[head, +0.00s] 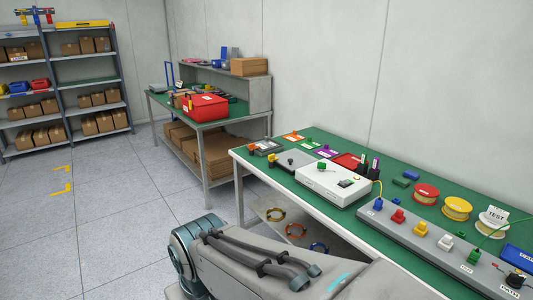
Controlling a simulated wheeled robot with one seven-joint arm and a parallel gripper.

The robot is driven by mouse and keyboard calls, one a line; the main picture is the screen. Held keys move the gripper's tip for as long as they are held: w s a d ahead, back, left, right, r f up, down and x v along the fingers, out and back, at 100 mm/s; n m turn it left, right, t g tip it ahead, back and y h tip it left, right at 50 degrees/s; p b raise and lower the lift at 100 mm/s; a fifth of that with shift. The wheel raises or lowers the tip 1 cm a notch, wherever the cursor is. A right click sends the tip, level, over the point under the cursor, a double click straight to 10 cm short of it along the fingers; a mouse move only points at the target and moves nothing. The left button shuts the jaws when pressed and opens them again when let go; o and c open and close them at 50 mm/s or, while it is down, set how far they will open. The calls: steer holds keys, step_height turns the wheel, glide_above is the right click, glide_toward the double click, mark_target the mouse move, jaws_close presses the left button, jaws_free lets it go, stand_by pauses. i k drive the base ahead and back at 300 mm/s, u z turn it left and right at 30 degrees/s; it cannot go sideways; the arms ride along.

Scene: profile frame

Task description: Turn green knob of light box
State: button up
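The light box looks to be the white box (322,184) on the green-topped table at the right. A green knob (321,166) stands on its top near the back edge. A small dark panel and a yellow part show on its right side. The knob's turn angle is too small to tell. My own arm crosses the bottom of the head view, below and in front of the table. My gripper is out of view, and nothing of mine touches the box or knob.
A grey box with a black knob (291,160) lies left of the white box. At right, a long grey panel (413,237) carries coloured plugs, with yellow-and-red spools (426,194) behind. A black pen holder stands close behind the white box. Floor at left is clear.

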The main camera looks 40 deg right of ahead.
mark_target(321, 165)
steer(key=z, duration=0.3)
steer(key=i, duration=1.45)
steer(key=z, duration=1.8)
steer(key=i, duration=0.95)
steer(key=z, duration=0.9)
